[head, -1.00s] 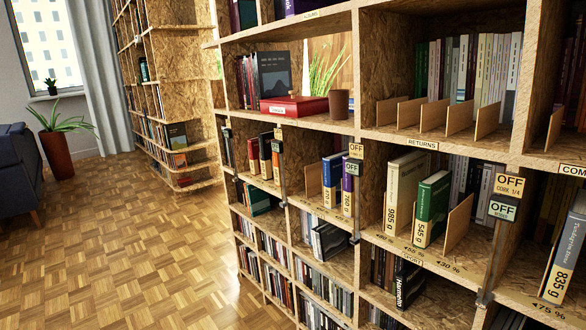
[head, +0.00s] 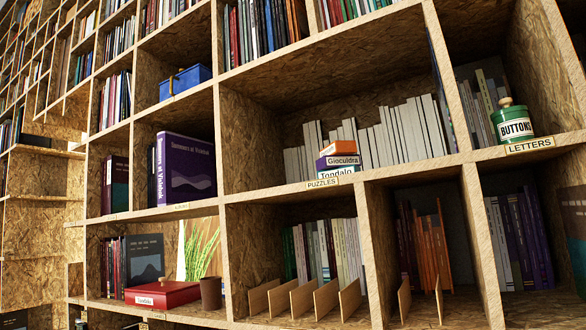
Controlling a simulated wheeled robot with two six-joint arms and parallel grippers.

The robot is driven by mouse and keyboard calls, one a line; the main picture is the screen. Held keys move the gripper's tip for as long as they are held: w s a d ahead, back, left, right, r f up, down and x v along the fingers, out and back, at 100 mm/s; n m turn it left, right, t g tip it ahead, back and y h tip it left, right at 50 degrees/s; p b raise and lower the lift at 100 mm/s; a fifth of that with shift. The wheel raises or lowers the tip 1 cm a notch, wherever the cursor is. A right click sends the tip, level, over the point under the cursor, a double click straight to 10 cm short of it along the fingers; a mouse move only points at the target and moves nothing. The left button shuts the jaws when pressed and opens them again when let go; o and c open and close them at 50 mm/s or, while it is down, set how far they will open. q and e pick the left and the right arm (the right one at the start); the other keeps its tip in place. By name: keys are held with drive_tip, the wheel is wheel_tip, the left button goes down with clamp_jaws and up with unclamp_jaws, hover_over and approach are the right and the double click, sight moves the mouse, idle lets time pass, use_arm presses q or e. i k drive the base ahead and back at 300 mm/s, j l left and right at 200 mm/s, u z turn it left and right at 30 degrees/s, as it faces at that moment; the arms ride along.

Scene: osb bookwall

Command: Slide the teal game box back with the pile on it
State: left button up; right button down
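A small pile of game boxes stands at the front of the shelf compartment labelled PUZZLES. The lowest box (head: 335,173) shows mainly a white label reading Tondalo, and its own colour is hard to tell. On it lies a purple box (head: 325,164) with a white label that looks like Gioculdra. An orange item (head: 337,148) lies on top. The pile is close to the shelf's front edge, beside the PUZZLES tag (head: 322,183). Neither of my grippers is in view.
A row of white-spined books (head: 400,130) stands behind and right of the pile. A green BUTTONS tin (head: 513,122) stands in the compartment to the right. A red box (head: 163,294) and brown cup (head: 211,293) stand lower left.

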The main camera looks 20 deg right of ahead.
sight(350, 168)
drive_tip(key=z, duration=1.7)
drive_tip(key=k+j+z, duration=0.2)
drive_tip(key=k+j, duration=0.1)
drive_tip(key=k, duration=0.05)
